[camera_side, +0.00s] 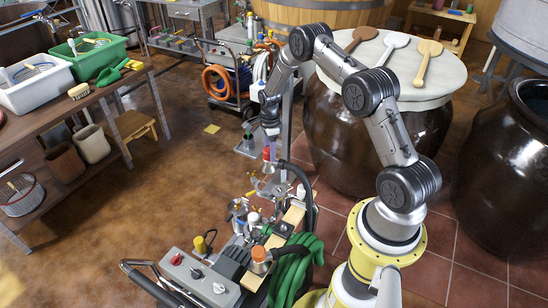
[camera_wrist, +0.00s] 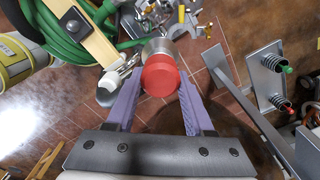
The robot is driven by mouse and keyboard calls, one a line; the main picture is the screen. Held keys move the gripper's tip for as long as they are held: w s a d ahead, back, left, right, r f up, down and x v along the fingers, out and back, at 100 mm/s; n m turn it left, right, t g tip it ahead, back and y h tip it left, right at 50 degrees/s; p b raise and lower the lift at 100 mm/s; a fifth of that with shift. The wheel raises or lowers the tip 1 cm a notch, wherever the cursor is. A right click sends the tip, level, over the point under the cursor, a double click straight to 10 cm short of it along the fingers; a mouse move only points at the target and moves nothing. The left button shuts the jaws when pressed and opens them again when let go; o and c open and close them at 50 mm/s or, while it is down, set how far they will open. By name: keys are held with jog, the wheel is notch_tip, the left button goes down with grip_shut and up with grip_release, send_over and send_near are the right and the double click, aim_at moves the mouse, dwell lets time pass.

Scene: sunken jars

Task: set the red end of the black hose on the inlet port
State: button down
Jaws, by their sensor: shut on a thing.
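My gripper (camera_side: 268,141) points down over the cart. In the wrist view its two purple fingers (camera_wrist: 160,82) are closed on either side of a round red end (camera_wrist: 160,74), with a metal cylinder (camera_wrist: 163,47) beyond it. The red end (camera_side: 268,154) also shows just under my gripper in the side view. The black hose (camera_side: 304,183) arches from beside it, right and down to the cart; its join to the red end is too small to make out. I cannot tell which fitting is the inlet port.
The cart carries metal fittings (camera_side: 238,211), a coiled green hose (camera_side: 291,269) and a wooden bar (camera_side: 292,216). A grey plate (camera_wrist: 265,72) with red-tipped and green-tipped spring fittings stands to the right in the wrist view. A large brown jar (camera_side: 365,150) stands behind my arm.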

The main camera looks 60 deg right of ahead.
jog(key=shift+m, duration=0.6)
jog(key=shift+s+d+f, duration=0.2)
jog(key=shift+d+f, duration=0.75)
jog(key=shift+f, duration=1.6)
jog(key=shift+s+d+f, duration=0.2)
jog(key=shift+d+f, duration=0.7)
jog(key=shift+f, duration=1.6)
jog(key=shift+s+d+f, duration=0.2)
jog(key=shift+d+f, duration=0.75)
jog(key=shift+f, duration=1.6)
jog(key=shift+f, duration=0.1)
jog(key=shift+f, duration=0.7)
jog(key=shift+f, duration=0.3)
